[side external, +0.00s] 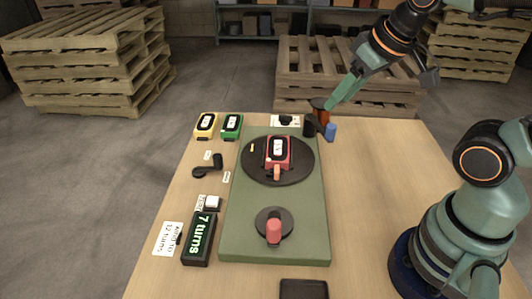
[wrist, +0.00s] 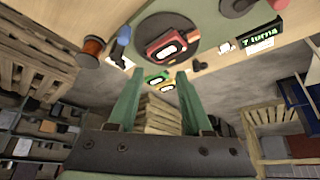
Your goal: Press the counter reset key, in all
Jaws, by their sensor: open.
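The counter (side external: 201,239) is a dark box with a green display reading "7 turns", at the front left of the table; it also shows in the wrist view (wrist: 262,33). My gripper (side external: 333,103) is far from the key, at the table's back right near a copper-brown spool (side external: 320,106). In the wrist view its two green fingers (wrist: 157,74) are apart with nothing held between them.
A green base (side external: 305,205) carries a dark turntable (side external: 255,172) with a red device (side external: 279,151), and a crank with a pink knob (side external: 273,231). Yellow (side external: 205,125) and green (side external: 231,125) devices stand back left.

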